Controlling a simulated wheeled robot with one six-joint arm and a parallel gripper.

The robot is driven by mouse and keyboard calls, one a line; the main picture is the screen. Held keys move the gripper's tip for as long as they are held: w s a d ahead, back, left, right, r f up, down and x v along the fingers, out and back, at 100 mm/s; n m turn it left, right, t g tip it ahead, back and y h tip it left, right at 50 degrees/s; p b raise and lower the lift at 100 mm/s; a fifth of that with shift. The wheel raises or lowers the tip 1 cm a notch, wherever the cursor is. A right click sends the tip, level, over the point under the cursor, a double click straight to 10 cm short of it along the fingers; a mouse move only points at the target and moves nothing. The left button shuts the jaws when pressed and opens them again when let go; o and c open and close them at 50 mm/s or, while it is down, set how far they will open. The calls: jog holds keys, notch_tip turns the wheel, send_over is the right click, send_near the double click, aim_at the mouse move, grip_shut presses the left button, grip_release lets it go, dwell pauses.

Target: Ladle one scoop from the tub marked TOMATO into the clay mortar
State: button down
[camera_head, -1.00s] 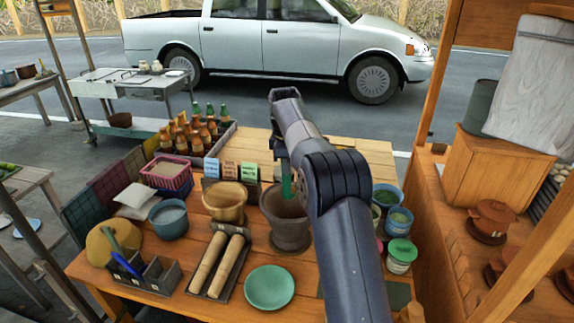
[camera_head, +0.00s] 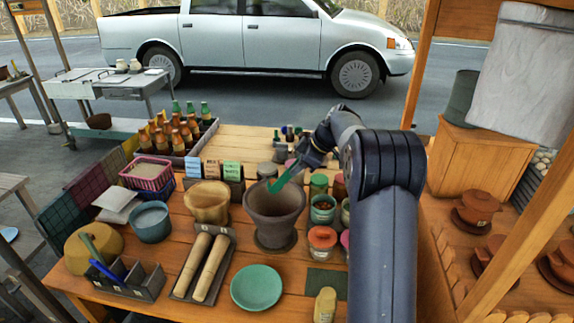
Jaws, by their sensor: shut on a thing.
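The clay mortar (camera_head: 275,217) stands on the wooden table, dark and wide-mouthed. My gripper (camera_head: 308,160) is shut on a green ladle (camera_head: 284,179). The ladle slants down to the left, its lower end over the mortar's mouth; I cannot tell whether it carries anything. Several small tubs stand right of the mortar: an open teal tub (camera_head: 322,209) with brownish contents, a red-lidded tub (camera_head: 322,240) in front, and a green-lidded tub (camera_head: 318,184) behind. I cannot read the tub marks, so I cannot tell which is TOMATO. My arm partly hides the tubs at right.
A wooden bowl (camera_head: 208,203) stands left of the mortar, with two rolling pins (camera_head: 210,267) in a tray in front. A teal plate (camera_head: 257,287) lies at the front. Bottles (camera_head: 178,133) fill a crate behind. The table's back middle (camera_head: 240,145) is mostly clear.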

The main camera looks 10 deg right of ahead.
jog(key=s+d+f+t+y+b, duration=0.2)
jog(key=d+f+y+b, duration=0.3)
jog(key=b, duration=0.9)
jog(key=shift+f+m+t+y, duration=0.3)
jog(key=shift+f+t+y, duration=0.3)
jog(key=shift+f, duration=0.3)
